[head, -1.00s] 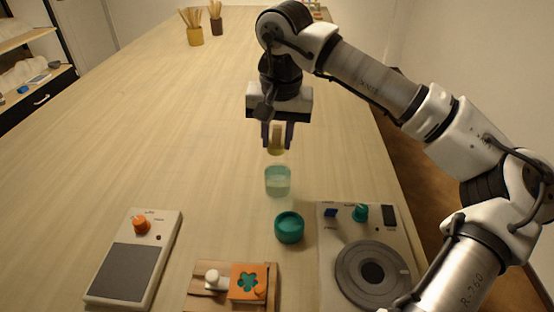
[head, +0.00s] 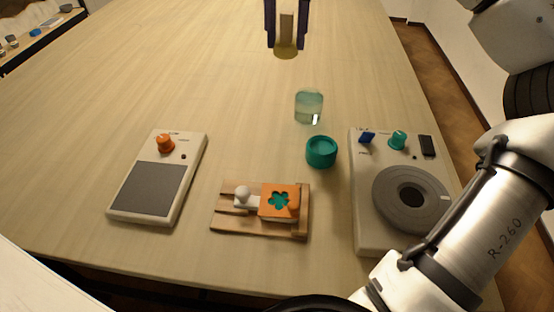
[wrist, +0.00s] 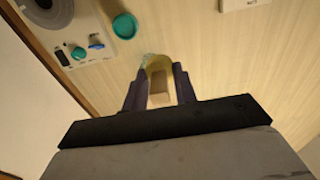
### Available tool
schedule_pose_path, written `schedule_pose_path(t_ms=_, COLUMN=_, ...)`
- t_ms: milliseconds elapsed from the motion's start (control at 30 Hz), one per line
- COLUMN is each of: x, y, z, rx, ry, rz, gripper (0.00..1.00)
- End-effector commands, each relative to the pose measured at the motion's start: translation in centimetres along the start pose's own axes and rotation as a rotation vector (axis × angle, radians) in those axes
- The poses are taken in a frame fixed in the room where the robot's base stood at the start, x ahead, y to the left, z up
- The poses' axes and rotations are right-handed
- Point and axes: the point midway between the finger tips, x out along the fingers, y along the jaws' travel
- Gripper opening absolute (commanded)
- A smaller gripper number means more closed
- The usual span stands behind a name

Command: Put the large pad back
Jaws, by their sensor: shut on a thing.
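My gripper (head: 286,42) is shut on a pad with a tan block-shaped grip (head: 287,28) and a rounded olive-yellow underside (head: 286,53). It is held upright over the table, behind and slightly left of the clear greenish glass (head: 308,107) in the head view. In the wrist view, the pad's grip (wrist: 159,92) sits between the fingers of my gripper (wrist: 160,85), and the glass is mostly hidden behind the pad. An open teal round pot (head: 321,152) stands in front of the glass. I cannot tell the pad's exact height.
A control box with a grey wheel (head: 385,197) stands at right. A flat device with a dark plate (head: 150,188) is at left. Between them, a wooden board (head: 228,219) carries an orange block with a teal flower (head: 279,202). The table's left middle is clear.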

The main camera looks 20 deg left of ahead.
Motion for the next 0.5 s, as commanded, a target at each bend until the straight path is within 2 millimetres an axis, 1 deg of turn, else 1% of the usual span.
schedule_pose_path(t_ms=33, x=-0.1, y=-0.5, z=0.5, rx=-0.008, ry=-0.003, rz=0.004, gripper=0.05)
schedule_pose_path(t_ms=133, x=-0.7, y=-1.0, z=1.2, rx=-0.020, ry=-0.012, rz=0.006, gripper=0.05)
schedule_pose_path(t_ms=233, x=0.1, y=-1.1, z=1.5, rx=-0.026, ry=-0.018, rz=0.005, gripper=0.05)
schedule_pose_path(t_ms=367, x=3.2, y=-1.1, z=1.6, rx=-0.029, ry=-0.021, rz=0.004, gripper=0.05)
schedule_pose_path(t_ms=400, x=4.3, y=-1.1, z=1.6, rx=-0.030, ry=-0.021, rz=0.004, gripper=0.05)
schedule_pose_path(t_ms=467, x=5.8, y=-1.1, z=1.7, rx=-0.027, ry=-0.020, rz=0.005, gripper=0.05)
schedule_pose_path(t_ms=500, x=6.9, y=-1.0, z=1.7, rx=-0.027, ry=-0.019, rz=0.006, gripper=0.05)
